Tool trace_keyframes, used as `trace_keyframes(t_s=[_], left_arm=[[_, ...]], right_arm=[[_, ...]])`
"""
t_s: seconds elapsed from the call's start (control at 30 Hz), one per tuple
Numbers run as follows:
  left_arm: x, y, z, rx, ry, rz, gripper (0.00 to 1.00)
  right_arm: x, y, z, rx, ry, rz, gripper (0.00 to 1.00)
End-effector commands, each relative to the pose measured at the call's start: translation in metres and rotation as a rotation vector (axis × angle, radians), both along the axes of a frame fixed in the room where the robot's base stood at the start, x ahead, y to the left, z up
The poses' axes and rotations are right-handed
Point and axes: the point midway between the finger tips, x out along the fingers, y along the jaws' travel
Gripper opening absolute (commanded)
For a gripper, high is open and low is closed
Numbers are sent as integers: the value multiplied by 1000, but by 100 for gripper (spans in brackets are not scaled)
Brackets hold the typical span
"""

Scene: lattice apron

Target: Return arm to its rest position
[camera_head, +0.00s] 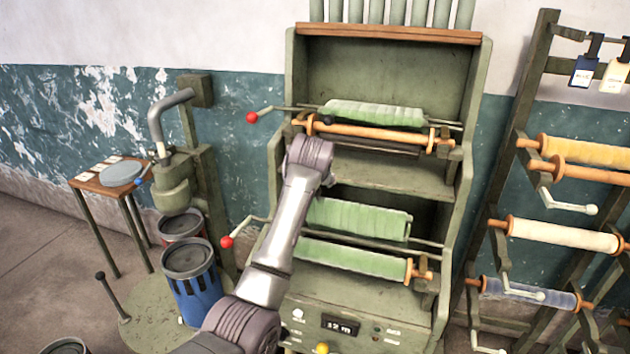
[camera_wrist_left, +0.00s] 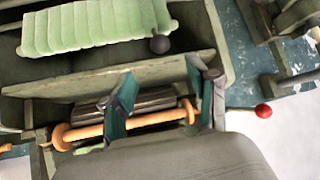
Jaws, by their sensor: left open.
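My left arm (camera_head: 285,220) rises from the bottom of the head view to the green machine (camera_head: 375,75). Its wrist is in front of the upper shelf, just below the left end of an orange wooden roller (camera_head: 380,134). My left gripper (camera_wrist_left: 162,95) is open in the left wrist view, with its two teal-lined fingers spread apart. The roller (camera_wrist_left: 155,119) shows near the fingers, and nothing is visibly held. I cannot tell whether a finger touches it. In the head view the fingers are hidden behind the wrist. My right gripper is in neither view.
A pale green cloth roll (camera_head: 375,111) lies behind the roller; two more (camera_head: 355,217) (camera_head: 350,258) are lower down. Red-knobbed cranks (camera_head: 252,117) (camera_head: 227,242) stick out left. A spool rack (camera_head: 510,170) stands right. Left are a blue bin (camera_head: 192,290) and a small table (camera_head: 95,186).

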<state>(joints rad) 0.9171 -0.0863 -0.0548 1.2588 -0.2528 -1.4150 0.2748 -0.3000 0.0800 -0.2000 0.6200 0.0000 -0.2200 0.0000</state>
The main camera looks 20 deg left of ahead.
Motion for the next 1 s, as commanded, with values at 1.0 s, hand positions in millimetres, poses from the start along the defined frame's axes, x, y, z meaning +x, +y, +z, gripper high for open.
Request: trace_keyframes(t_s=[1.0], left_arm=[[-90,-2,-329,60,257,-177,59]], right_arm=[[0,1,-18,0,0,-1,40]])
